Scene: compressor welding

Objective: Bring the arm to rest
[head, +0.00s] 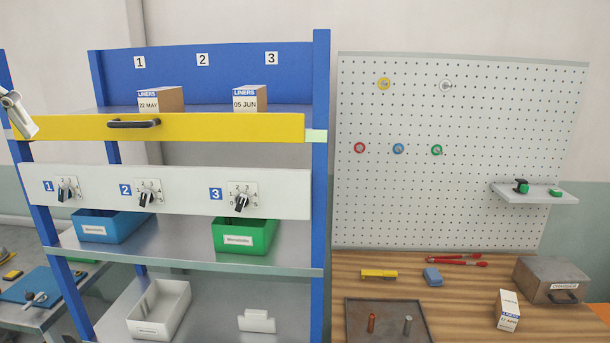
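The task names an arm but no loose object. Neither of my grippers shows in the head view. A white and grey part (18,115) juts in at the left edge, in front of the left end of the yellow drawer front. I cannot tell whether it belongs to my arm, and no fingers can be made out on it.
A blue rack with a yellow drawer front (220,128) and three knobs stands at left, holding two liner boxes, a blue bin (110,228), a green bin (245,238) and a white bin (160,308). A wooden bench (450,310) below a pegboard (455,190) stands at right.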

